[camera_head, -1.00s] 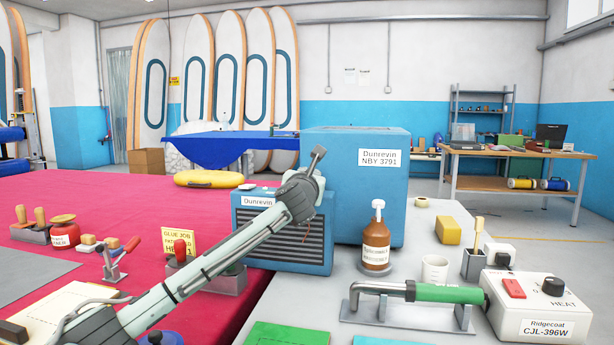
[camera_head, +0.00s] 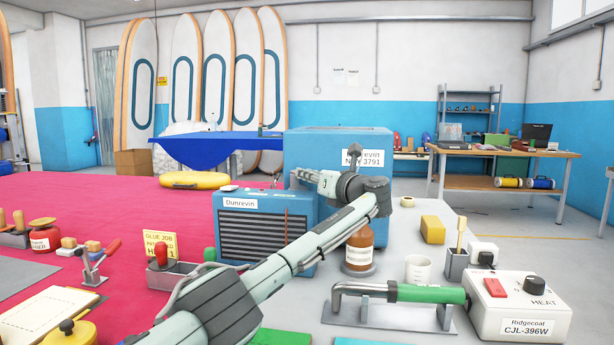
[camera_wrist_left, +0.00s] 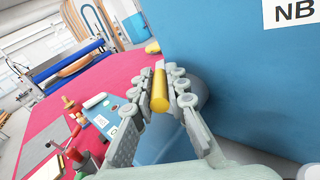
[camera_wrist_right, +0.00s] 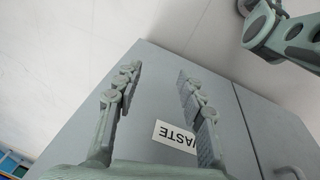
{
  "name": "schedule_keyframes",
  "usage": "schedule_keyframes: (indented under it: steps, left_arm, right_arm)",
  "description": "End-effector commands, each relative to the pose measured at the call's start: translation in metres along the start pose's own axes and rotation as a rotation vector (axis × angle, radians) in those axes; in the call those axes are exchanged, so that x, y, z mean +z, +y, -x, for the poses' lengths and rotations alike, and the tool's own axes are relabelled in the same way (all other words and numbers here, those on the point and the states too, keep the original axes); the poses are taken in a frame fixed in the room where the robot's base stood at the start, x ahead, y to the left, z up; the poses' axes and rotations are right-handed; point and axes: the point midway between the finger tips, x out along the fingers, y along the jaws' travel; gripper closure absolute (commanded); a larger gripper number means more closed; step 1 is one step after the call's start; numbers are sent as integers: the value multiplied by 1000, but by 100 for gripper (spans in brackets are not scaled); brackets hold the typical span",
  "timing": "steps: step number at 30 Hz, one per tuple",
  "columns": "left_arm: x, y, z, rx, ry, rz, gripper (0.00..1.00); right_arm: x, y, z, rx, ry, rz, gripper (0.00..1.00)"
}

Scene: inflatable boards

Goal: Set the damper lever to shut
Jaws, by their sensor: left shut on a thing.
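My left gripper (camera_head: 297,176) is at the cabinet's left side, pointing left. In the left wrist view its fingers are closed around a yellow cylindrical grip (camera_wrist_left: 160,92), apparently the damper lever's handle. The lever's base is hidden, so I cannot tell its setting. My right gripper (camera_wrist_right: 157,88) shows only in its wrist view, open and empty before a grey cabinet (camera_wrist_right: 150,65) with a partly readable label.
A smaller blue Dunrevin unit (camera_head: 255,225) with a louvred front stands left of my left forearm. A brown bottle (camera_head: 359,250) is close under that arm. A green-handled tool (camera_head: 430,294) and a heat control box (camera_head: 520,310) stand on the grey table (camera_head: 455,240).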

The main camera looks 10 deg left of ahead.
Motion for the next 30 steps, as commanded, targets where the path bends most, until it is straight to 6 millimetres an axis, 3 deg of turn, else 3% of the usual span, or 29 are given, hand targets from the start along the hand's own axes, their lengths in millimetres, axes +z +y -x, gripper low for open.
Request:
schedule_keyframes:
  steps: [22,23,24,27,30]
  left_arm:
    - [-3,-2,-1,47,16,-2,100]
    - [-3,-2,-1,47,16,-2,82]
    - [-3,-2,-1,47,16,-2,77]
    - [-2,-2,-1,46,14,-1,65]
    - [-1,-2,-1,45,13,-1,65]
  right_arm:
    - [0,-1,0,-2,0,-1,60]
    - [0,-1,0,-1,0,0,60]
    - [0,0,0,0,0,1,60]
    - [0,2,0,3,0,2,60]
    - [0,3,0,4,0,4,60]
